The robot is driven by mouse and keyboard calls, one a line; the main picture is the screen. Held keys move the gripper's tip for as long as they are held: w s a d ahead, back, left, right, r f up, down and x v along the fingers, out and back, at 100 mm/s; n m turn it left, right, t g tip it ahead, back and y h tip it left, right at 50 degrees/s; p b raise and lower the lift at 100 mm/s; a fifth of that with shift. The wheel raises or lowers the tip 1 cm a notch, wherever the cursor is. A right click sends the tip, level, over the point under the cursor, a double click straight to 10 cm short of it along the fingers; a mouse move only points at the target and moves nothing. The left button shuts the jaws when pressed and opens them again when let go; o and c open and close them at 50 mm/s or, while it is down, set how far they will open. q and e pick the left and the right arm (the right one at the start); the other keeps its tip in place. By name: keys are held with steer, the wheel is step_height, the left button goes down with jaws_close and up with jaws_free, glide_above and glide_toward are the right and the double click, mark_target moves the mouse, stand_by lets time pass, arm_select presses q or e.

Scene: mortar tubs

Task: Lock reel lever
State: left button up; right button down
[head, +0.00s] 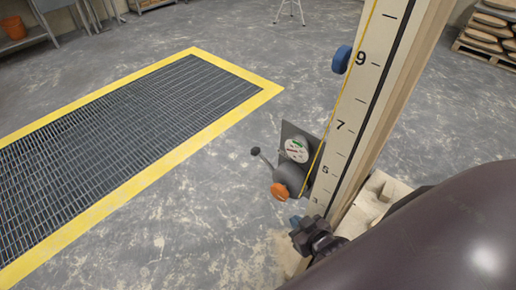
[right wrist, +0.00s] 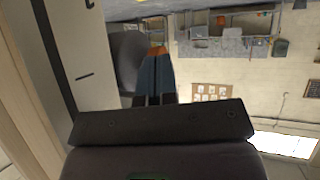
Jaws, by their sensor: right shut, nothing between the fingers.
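The reel (head: 290,178) is a grey drum at the foot of a tall numbered post, with an orange knob (head: 280,191) on its front. Its lever ends in a dark ball (head: 256,151) and sticks out up and left. A round dial (head: 297,149) with green and red marks sits above the drum. My right gripper (head: 296,222) is below the reel, close to the post's foot; it is shut and empty. In the right wrist view its blue fingers (right wrist: 157,72) are together, with the orange knob (right wrist: 157,50) just past the tips; contact is unclear. My left gripper is out of view.
The numbered post (head: 362,110) rises beside the reel, with a yellow cord along it and a blue knob (head: 342,60) higher up. A yellow-edged floor grate (head: 130,120) lies to the left. Open floor lies between grate and reel. A pallet stack (head: 488,35) stands far right.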

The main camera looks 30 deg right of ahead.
steer(key=w+a+r+m+p, duration=0.1)
steer(key=w+r+m+p, duration=0.15)
steer(key=w+r, duration=0.6)
steer(key=m+g+h+p, duration=0.2)
steer(key=m+g+p, duration=0.1)
steer(key=m, duration=0.2)
glide_toward(258, 153)
steer(key=s, duration=0.2)
arm_select(q)
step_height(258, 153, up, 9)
steer(key=p, duration=0.3)
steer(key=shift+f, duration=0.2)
arm_select(e)
step_height(258, 153, up, 8)
steer(key=w+m+g, duration=0.1)
steer(key=m+g, duration=0.3)
steer(key=m, duration=0.4)
steer(key=shift+w+a+g+h, duration=0.25)
steer(key=shift+a+g+h, duration=0.05)
steer(key=shift+a+g, duration=0.15)
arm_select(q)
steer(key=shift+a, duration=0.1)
arm_select(e)
steer(key=shift+f, duration=0.1)
